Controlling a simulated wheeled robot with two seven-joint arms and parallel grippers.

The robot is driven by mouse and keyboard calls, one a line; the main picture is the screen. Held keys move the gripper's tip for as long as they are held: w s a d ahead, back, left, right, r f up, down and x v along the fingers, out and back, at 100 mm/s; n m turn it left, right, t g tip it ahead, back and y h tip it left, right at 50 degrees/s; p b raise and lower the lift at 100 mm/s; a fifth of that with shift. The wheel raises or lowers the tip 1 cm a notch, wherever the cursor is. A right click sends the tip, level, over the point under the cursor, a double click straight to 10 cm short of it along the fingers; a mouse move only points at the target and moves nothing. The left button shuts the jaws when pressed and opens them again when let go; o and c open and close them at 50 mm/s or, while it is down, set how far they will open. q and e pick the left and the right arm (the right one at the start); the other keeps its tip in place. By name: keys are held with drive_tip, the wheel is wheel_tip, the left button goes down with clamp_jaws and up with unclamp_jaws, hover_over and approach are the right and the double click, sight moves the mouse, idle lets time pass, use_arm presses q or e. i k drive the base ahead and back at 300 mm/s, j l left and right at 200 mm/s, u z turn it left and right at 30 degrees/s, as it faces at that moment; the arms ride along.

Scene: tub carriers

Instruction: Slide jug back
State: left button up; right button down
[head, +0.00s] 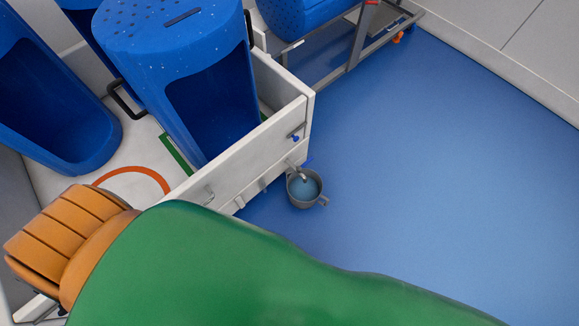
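A small grey jug (292,198) with a bluish inside and a side handle is right of the white-walled carrier, at its outer face. A short grey spout or peg from that wall reaches over its rim; I cannot tell whether the jug hangs there or stands on the floor. A large green arm (240,270) of mine, seemingly the right, crosses the bottom of the head view. It ends at the left in an orange ribbed gripper (68,238), over the carrier's near left part and well apart from the jug. Its finger gap is not clear. My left gripper is out of view.
The carrier (245,165) holds large blue tubs with front openings: one upright (175,45), another at left (45,90). An orange ring (135,170) marks its floor. A grey metal frame (355,45) with a blue tub stands behind. Blue floor (450,170) is clear at right.

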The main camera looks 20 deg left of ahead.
sight(302, 195)
drive_tip(key=k+j, duration=0.15)
drive_tip(key=k, duration=0.3)
drive_tip(key=k+j+u, duration=0.15)
drive_tip(key=k, duration=0.25)
